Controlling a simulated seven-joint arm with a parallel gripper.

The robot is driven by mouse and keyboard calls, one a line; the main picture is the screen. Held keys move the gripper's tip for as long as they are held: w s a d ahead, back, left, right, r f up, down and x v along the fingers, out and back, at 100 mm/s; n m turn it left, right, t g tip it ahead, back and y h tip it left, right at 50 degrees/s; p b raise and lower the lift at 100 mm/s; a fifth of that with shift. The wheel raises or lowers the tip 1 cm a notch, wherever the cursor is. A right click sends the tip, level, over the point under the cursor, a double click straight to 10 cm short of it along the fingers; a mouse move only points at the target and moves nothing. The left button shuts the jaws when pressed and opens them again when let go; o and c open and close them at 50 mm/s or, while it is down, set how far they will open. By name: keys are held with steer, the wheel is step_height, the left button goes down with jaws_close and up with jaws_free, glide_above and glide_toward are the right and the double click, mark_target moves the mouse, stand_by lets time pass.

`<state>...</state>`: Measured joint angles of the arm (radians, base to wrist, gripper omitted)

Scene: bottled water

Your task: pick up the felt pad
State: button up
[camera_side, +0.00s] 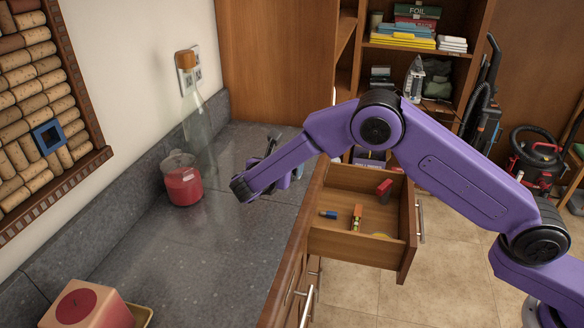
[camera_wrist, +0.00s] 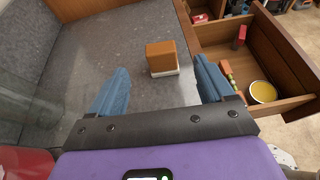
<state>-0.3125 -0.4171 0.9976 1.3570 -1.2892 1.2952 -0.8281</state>
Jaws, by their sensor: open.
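An orange-brown block with a pale layer along its base (camera_wrist: 163,71) stands on the grey counter in the wrist view. The pale layer looks like the felt pad, though I cannot tell its material. My gripper (camera_wrist: 162,92) is open and empty, its two blue fingers wide apart. The block is ahead of the fingers, between their lines and a little right of the middle, with no contact visible. In the side view, my gripper is mostly behind my purple arm above the counter, and I cannot make out the block there.
An open wooden drawer (camera_side: 333,241) at the right holds a red item (camera_side: 384,188), a blue item (camera_side: 328,214) and other small things. A red-filled glass jar (camera_side: 183,184) and a corked bottle (camera_side: 199,130) stand by the wall. The front counter (camera_side: 205,265) is largely clear.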

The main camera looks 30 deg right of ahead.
steer(key=x, duration=0.9)
steer(key=shift+f, duration=0.1)
steer(key=c, duration=1)
